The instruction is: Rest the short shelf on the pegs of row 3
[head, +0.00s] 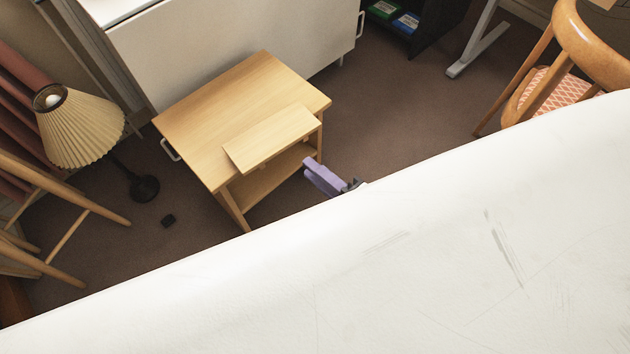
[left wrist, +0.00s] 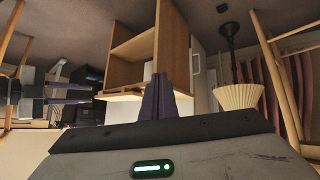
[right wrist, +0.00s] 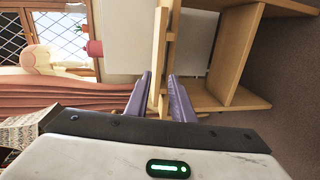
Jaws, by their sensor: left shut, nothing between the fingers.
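The short shelf (head: 270,138) is a plain light wood board. It lies flat on the small wooden table (head: 235,90), its front edge sticking out past the tabletop. My right gripper (head: 309,165) is open near the board's right front corner. In the right wrist view the board's edge (right wrist: 158,50) shows beyond and between the open fingers (right wrist: 160,75); I cannot tell whether they touch it. My left gripper (left wrist: 162,76) is shut and empty in front of the table in the left wrist view; it is hidden in the head view. No pegs or row 3 can be made out.
A pleated lamp (head: 80,125) and a wooden chair (head: 45,220) stand left. A white cabinet (head: 230,45) is behind the table. Another chair (head: 580,50) stands at the right. Brown floor (head: 400,120) is free right of the table. My white body fills the foreground.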

